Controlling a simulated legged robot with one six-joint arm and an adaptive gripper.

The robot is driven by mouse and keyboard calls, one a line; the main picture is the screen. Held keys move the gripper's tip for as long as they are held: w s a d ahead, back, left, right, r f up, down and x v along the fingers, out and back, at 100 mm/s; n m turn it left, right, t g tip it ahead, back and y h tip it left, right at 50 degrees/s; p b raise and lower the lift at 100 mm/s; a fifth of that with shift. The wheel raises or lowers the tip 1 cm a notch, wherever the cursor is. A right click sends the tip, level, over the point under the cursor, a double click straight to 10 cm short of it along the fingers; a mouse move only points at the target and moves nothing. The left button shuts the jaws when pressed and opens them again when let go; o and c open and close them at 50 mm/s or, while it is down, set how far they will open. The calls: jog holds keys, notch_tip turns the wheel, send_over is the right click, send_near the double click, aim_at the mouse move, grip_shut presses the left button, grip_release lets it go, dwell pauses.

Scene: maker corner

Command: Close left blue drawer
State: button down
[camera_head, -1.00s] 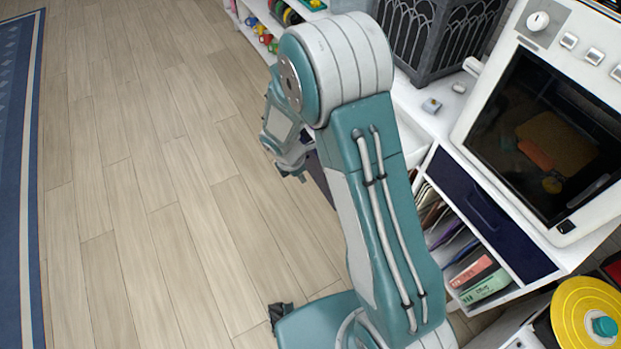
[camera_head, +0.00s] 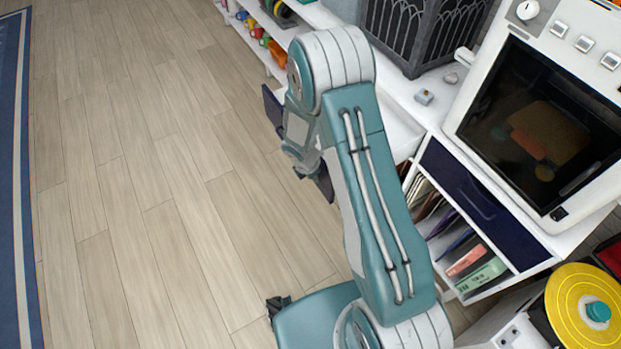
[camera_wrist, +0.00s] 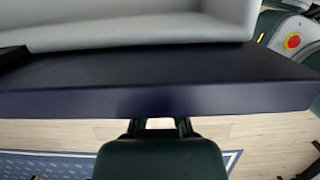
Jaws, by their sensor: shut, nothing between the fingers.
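The left blue drawer is pulled out from the white unit. Its dark blue front (camera_head: 272,106) shows in the head view on both sides of my arm, which hides its middle. In the wrist view the drawer front (camera_wrist: 160,100) spans the picture, with the pale drawer inside (camera_wrist: 130,32) behind it. My gripper (camera_head: 302,172) is at the outer side of this front in the head view. In the wrist view my gripper (camera_wrist: 158,124) is shut and empty, with its tips at the lower edge of the front. Whether they touch it I cannot tell.
A second dark blue drawer (camera_head: 478,203) is shut under the white oven (camera_head: 545,110), right of my arm. Folders (camera_head: 470,262) stand in the shelf below. A grey lantern-like box (camera_head: 420,35) stands on the counter. The wooden floor (camera_head: 150,200) on the left is clear.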

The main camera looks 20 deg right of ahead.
jog(key=shift+d, duration=0.1)
jog(key=w+d, duration=0.2)
jog(key=d, duration=0.8)
jog(key=w+d, duration=0.3)
jog(key=d, duration=0.7)
jog(key=w+d, duration=0.3)
jog(key=d, duration=0.7)
jog(key=shift+d, duration=0.1)
